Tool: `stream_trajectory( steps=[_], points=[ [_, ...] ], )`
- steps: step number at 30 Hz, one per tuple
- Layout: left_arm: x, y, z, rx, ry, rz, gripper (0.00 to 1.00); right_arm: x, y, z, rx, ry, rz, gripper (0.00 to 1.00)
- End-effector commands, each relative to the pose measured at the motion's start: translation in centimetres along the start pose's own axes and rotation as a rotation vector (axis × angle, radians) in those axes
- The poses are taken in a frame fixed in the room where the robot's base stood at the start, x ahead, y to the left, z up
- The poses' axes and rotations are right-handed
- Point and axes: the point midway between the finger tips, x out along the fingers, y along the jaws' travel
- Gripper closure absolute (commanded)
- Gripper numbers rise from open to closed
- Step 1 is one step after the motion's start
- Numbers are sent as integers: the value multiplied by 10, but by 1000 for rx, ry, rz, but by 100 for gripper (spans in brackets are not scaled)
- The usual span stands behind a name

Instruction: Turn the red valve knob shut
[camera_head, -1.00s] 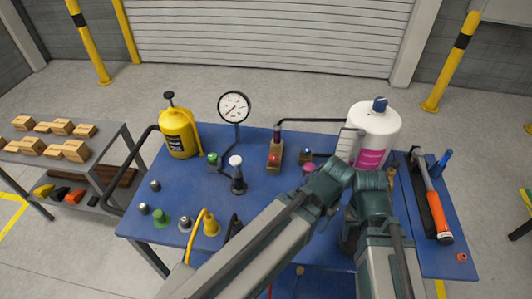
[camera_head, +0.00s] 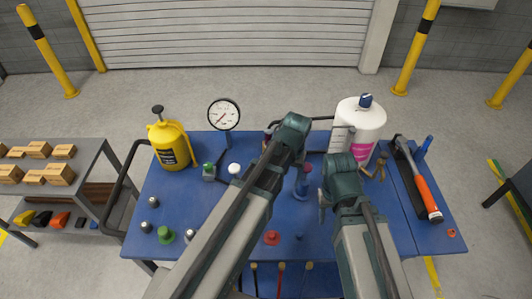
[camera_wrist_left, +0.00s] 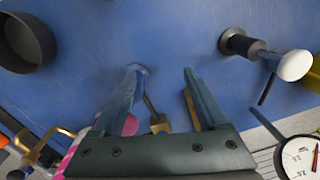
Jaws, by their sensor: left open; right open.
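A red round knob (camera_head: 271,238) shows low near the front of the blue table, just right of my left forearm in the head view. How far it is turned cannot be told. It is not recognisable in the left wrist view. My left gripper (camera_wrist_left: 160,72) is open and empty, its two fingers apart above the blue table top. In the head view its arm reaches past the red knob, and its fingers are hard to make out. My right gripper (camera_head: 322,205) is at the right of the table, open, with its fingers mostly hidden.
A pressure gauge (camera_head: 224,114), yellow sprayer (camera_head: 170,145) and white bottle (camera_head: 360,125) stand at the back. A white knob on a black stand (camera_wrist_left: 292,65) and a dark cup (camera_wrist_left: 25,40) flank my left gripper. A hammer (camera_head: 425,190) lies at right.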

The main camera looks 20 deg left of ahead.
Motion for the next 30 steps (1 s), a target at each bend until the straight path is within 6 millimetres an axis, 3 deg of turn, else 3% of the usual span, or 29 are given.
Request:
stream_trajectory(
  steps=[3, 15, 20, 30],
  points=[
    [-18, -16, -35, -97, 2, 14, 24, -18, 2, 1, 2, 0, 0, 50],
    [-57, -88, -129, -439, 7, 59, 24, -59, 5, 4, 7, 0, -2, 50],
    [-58, -98, -137, -483, 7, 65, 24, -61, 6, 4, 8, 0, -2, 50],
    [-46, -97, -136, -482, 8, 65, 24, -49, 4, 3, 6, 0, -1, 50]
  ],
)
